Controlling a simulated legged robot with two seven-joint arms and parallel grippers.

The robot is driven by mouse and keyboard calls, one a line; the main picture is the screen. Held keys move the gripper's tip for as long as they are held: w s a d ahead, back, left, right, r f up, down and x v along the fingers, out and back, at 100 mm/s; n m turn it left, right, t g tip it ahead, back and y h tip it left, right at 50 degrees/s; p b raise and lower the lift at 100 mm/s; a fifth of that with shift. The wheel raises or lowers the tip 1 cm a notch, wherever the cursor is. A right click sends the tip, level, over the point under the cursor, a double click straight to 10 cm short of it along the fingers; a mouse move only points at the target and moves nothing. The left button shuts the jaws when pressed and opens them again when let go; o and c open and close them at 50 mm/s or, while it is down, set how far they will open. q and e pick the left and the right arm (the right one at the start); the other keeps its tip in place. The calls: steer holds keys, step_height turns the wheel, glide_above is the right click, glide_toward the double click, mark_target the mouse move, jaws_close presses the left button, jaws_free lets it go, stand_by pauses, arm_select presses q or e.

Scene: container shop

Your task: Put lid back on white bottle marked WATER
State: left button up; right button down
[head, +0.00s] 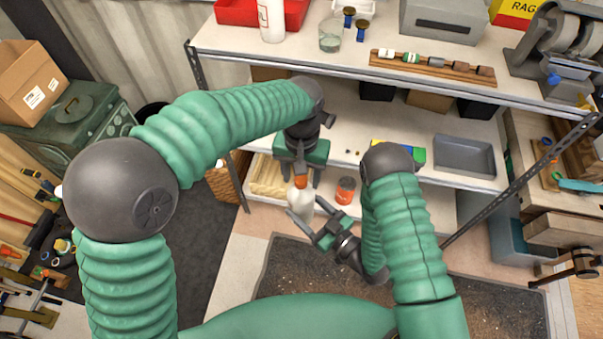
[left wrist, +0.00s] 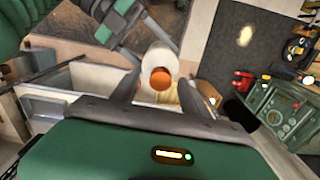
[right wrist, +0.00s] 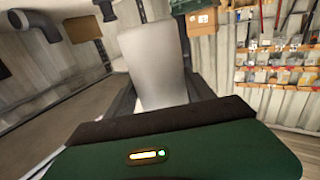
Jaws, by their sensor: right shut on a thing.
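A white bottle (head: 300,201) is upright in front of the lower shelf; no WATER marking shows on it. An orange lid (head: 300,181) is at the bottle's top and looks seated on it. In the left wrist view the lid (left wrist: 160,79) appears centred over the white bottle (left wrist: 161,57). My left gripper (head: 300,174) is above, pointing down, its fingers spread either side of the lid and apart from it. My right gripper (head: 308,212) is shut on the bottle's body. The bottle (right wrist: 155,65) fills the space between its fingers in the right wrist view.
An orange-red can (head: 345,190) stands just right of the bottle. A wooden crate (head: 268,178) is left of it. Shelf boards are close above, with a grey tray (head: 465,156) on the middle one. Another white bottle (head: 271,20) stands on the top shelf.

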arm_select(q)
steer(key=shift+r, duration=0.1)
step_height(320, 180, up, 12)
stand_by(0.5)
steer(key=shift+w, duration=0.1)
steer(key=s+a+f+n+t, duration=0.1)
steer(key=s+a+f+n, duration=0.1)
steer(key=s+a+f, duration=0.3)
steer(key=s+a+f+n+t, duration=0.1)
steer(key=s+a+f, duration=0.5)
steer(key=a+f, duration=0.6)
steer(key=a+n, duration=0.1)
steer(key=a, duration=0.5)
steer(key=shift+a+f+t, duration=0.2)
steer(key=shift+f+t, duration=0.05)
steer(key=shift+t, duration=0.05)
steer(key=shift+d, duration=0.1)
